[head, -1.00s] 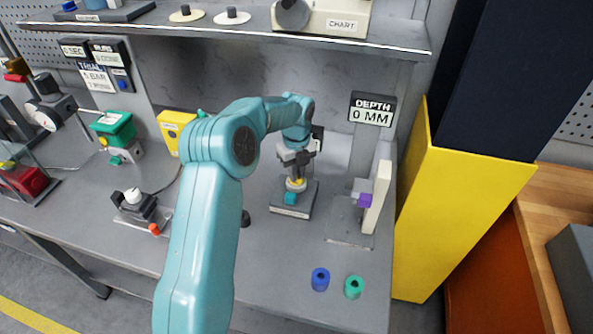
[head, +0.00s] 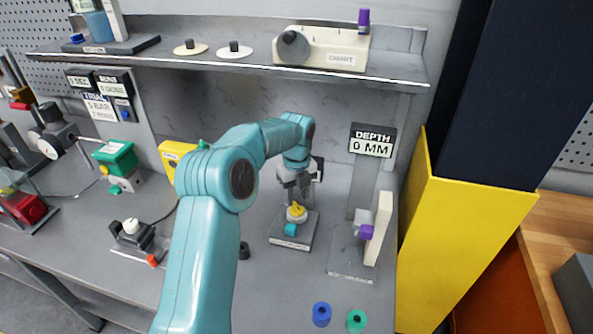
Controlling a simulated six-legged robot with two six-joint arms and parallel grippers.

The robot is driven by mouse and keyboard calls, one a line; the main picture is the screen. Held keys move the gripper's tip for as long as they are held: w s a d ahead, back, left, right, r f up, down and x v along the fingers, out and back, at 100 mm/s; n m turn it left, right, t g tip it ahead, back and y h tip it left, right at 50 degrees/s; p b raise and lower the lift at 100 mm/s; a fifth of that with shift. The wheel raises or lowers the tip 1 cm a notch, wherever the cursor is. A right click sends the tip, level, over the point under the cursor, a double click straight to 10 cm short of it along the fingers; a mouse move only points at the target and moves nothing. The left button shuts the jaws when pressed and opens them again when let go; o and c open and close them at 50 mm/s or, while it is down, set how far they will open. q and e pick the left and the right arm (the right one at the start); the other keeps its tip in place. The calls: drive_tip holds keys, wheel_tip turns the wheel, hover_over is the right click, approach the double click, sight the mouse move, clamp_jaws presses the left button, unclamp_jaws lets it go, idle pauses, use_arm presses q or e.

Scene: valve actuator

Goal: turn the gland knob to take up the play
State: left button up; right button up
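A small fixture on a dark base plate (head: 290,242) stands mid-bench. It has a yellow knob (head: 297,211) on a pale grey body and a teal part (head: 291,230) at its front. I take the yellow knob to be the gland knob, but its label is too small to read. My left gripper (head: 296,196) points down directly over the knob. Its grey fingers look apart, with the knob's yellow top showing just below them. I cannot tell whether they touch it. My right gripper is not in view.
A depth stand with a "0 MM" display (head: 372,140) and a purple-tipped part (head: 367,232) is to the right. Blue (head: 321,314) and green (head: 356,320) cylinders sit near the front edge. A shelf (head: 250,65) overhangs the back. A yellow cabinet (head: 465,250) bounds the right.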

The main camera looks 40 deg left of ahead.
sight(296, 206)
use_arm(q)
wheel_tip(296, 206, up, 13)
drive_tip(key=shift+r+p, duration=0.15)
drive_tip(key=shift+p, duration=0.15)
idle(0.5)
